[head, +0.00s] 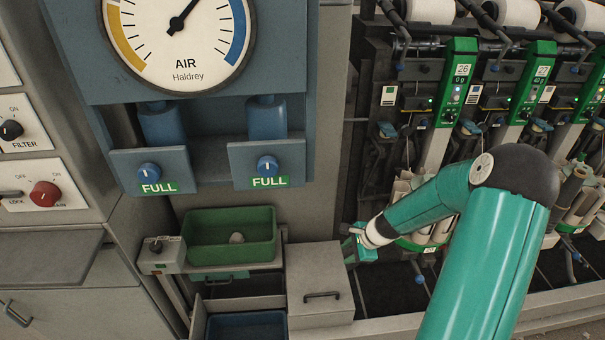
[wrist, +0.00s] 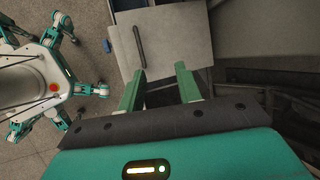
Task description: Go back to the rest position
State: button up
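My gripper (head: 352,247) is at the end of my teal arm, at the right side of the grey box with a dark handle in the head view. In the wrist view its two green fingers (wrist: 162,85) stand apart with a gap between them. Nothing shows between the fingers. The grey box (wrist: 165,40) with its handle lies beyond the fingertips in the wrist view. It also shows in the head view (head: 318,275). The fingertips are hard to make out in the head view.
A green tray (head: 215,255) with a small pale lump stands left of the grey box, and a blue bin (head: 245,325) is below it. The cone winder's units (head: 455,90) stand close behind my arm. A control cabinet (head: 40,195) is at left. Open floor (wrist: 95,20) shows in the wrist view.

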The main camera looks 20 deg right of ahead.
jog(key=s+a+r+n+h, duration=0.1)
jog(key=s+a+r+n, duration=0.25)
jog(key=r, duration=0.45)
jog(key=s+a+r+n+h, duration=0.1)
jog(key=s+a+r+n, duration=0.1)
jog(key=a+r+n, duration=0.4)
jog(key=s+a+r+n+h, duration=0.1)
jog(key=s+a+r+n, duration=0.15)
jog(key=r, duration=0.65)
jog(key=s+a+r+n+t, duration=0.1)
jog(key=s+a+r+n, duration=0.3)
jog(key=s+r+n, duration=0.3)
jog(key=s+r, duration=0.4)
jog(key=s, duration=0.3)
jog(key=shift+s+a+n+h, duration=0.2)
jog(key=shift+s+n+h, duration=0.05)
jog(key=shift+n+h, duration=0.15)
